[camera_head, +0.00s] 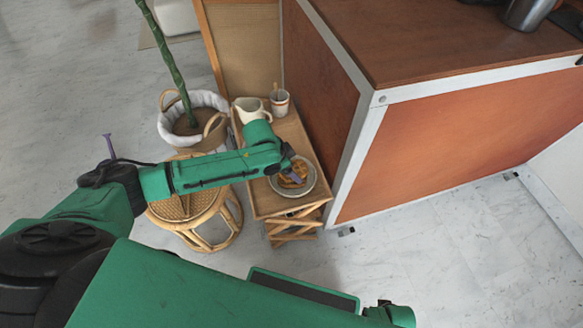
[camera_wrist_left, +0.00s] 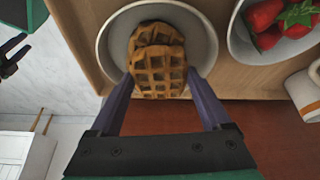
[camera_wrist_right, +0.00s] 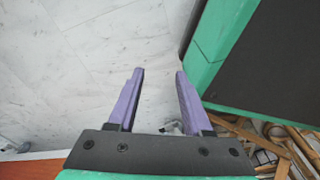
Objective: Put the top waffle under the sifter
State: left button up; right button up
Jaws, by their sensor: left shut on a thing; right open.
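Two golden-brown waffles lie overlapped in a pale round dish, seen in the left wrist view. The nearer, upper waffle (camera_wrist_left: 159,78) is between the purple fingers of my left gripper (camera_wrist_left: 161,80), which is shut on it. The other waffle (camera_wrist_left: 155,31) shows behind it. In the head view my left gripper (camera_head: 292,173) reaches over the dish (camera_head: 293,193) and partly covers the waffles. Whether the held waffle is lifted clear I cannot tell. My right gripper (camera_wrist_right: 157,73) is open and empty above the pale floor. I cannot identify a sifter in these views.
The dish sits on a narrow wooden side table (camera_head: 264,203) beside the brown cart (camera_head: 460,130). A cream pitcher (camera_head: 250,108) and cup (camera_head: 280,104) stand at its far end. A strawberry bowl (camera_wrist_left: 240,45) is close by. A wicker stool (camera_head: 196,208) and plant basket stand left.

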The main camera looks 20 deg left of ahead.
pick_arm(q)
jog(key=shift+f, duration=0.35)
jog(key=o, duration=1.2)
